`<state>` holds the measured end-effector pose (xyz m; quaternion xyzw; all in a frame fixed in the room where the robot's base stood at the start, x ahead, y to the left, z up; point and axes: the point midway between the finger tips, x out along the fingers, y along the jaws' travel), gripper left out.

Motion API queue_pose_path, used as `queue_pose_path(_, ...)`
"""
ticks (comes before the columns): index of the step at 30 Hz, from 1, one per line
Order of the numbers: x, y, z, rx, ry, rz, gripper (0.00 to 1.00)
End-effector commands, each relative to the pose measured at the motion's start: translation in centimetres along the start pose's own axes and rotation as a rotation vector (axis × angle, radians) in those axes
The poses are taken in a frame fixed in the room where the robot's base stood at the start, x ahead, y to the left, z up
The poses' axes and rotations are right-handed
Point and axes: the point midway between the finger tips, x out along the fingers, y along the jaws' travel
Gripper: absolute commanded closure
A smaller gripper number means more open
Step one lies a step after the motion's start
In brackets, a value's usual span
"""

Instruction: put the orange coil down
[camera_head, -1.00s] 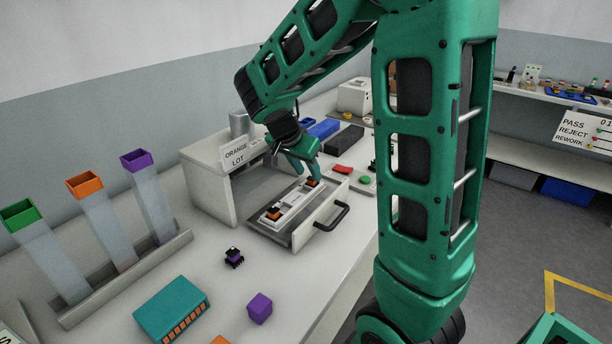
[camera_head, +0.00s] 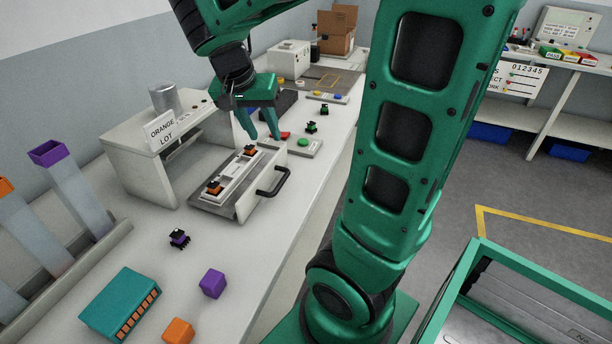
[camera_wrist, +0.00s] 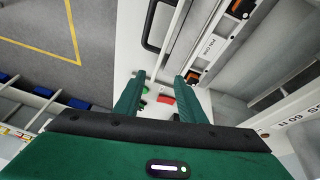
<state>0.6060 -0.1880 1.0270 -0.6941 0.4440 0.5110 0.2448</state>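Two small orange-and-black coils sit in the pale fixture (camera_head: 236,176) inside the pulled-out drawer (camera_head: 259,190). The near coil (camera_head: 214,187) is at the fixture's front end, and the far coil (camera_head: 250,152) is at its other end. In the wrist view one coil (camera_wrist: 237,10) is at the top and the other coil (camera_wrist: 193,77) is just beside a finger. My gripper (camera_head: 264,138) is above the drawer's far end, fingers pointing down. In the wrist view its fingers (camera_wrist: 160,78) are apart with nothing held between them.
The drawer's black handle (camera_head: 272,181) sticks out to the right. The cabinet with the ORANGE LOT sign (camera_head: 166,128) stands left of the drawer. A panel with a green button (camera_head: 303,143) is beyond it. A teal box (camera_head: 118,303), purple cube (camera_head: 212,283) and orange cube (camera_head: 178,332) lie nearer.

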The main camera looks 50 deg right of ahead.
Motion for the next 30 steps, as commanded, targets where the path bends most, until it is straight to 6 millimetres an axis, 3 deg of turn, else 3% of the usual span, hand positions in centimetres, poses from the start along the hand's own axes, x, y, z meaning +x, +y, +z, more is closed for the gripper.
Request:
queue_pose_path(1,0.6,3.1,0.8,-0.044,-0.047,-0.003,0.64)
queue_pose_path(3,1.4,6.6,2.7,-0.133,-0.121,-0.02,0.64)
queue_pose_path(6,2.2,10.5,5.8,-0.255,-0.214,-0.068,0.64)
queue_pose_path(10,2.8,13.6,9.5,-0.382,-0.297,-0.142,0.64)
queue_pose_path(16,2.9,15.0,12.3,-0.473,-0.343,-0.205,0.64)
queue_pose_path(30,2.9,15.0,12.3,-0.478,-0.344,-0.207,0.64)
